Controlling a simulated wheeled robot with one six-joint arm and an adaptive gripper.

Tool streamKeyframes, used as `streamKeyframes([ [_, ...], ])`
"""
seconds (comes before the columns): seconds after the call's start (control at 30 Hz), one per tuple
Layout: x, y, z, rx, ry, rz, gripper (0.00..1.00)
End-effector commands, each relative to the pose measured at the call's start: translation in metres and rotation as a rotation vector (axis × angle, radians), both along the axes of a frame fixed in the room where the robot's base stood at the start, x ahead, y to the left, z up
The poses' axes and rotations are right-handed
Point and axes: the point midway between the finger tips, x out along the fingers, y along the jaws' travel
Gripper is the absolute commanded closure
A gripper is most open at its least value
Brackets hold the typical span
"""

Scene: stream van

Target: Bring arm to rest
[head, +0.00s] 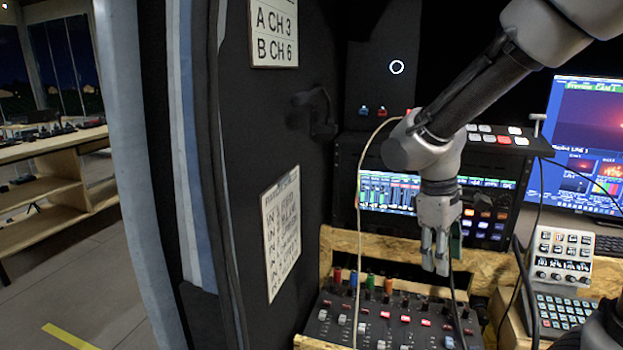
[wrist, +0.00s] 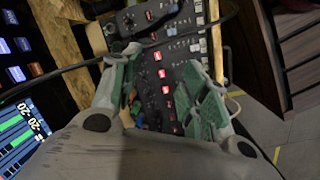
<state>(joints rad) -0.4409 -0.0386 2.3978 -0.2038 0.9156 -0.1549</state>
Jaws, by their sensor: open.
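My gripper (head: 441,262) hangs pointing down in the head view, in front of the lit rack unit and above the back part of the audio mixer (head: 340,325). In the wrist view my gripper (wrist: 165,95) has its two green-padded fingers spread apart, with nothing held between them. The mixer (wrist: 180,62), with lit red buttons, shows beyond and between the fingers. My arm reaches in from the upper right, bent at the elbow.
A thin pale cable (head: 359,230) and a dark cable run down close to my gripper. A small control panel (head: 560,260) and monitor (head: 590,130) stand right. A dark door (head: 240,180) with paper signs is left. Floor (head: 90,270) is open beyond it.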

Motion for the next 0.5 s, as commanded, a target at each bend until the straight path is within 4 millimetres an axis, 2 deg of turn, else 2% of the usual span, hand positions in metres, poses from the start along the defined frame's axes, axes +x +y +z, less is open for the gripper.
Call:
streamKeyframes([
  [0.03, -0.014, -0.013, 0.014, 0.037, -0.037, -0.102, 0.56],
  [0.1, -0.034, -0.028, 0.030, 0.093, -0.086, -0.248, 0.56],
  [0.3, -0.086, -0.063, 0.068, 0.243, -0.249, -0.536, 0.56],
  [0.5, -0.110, -0.090, 0.097, 0.308, -0.417, -0.650, 0.56],
])
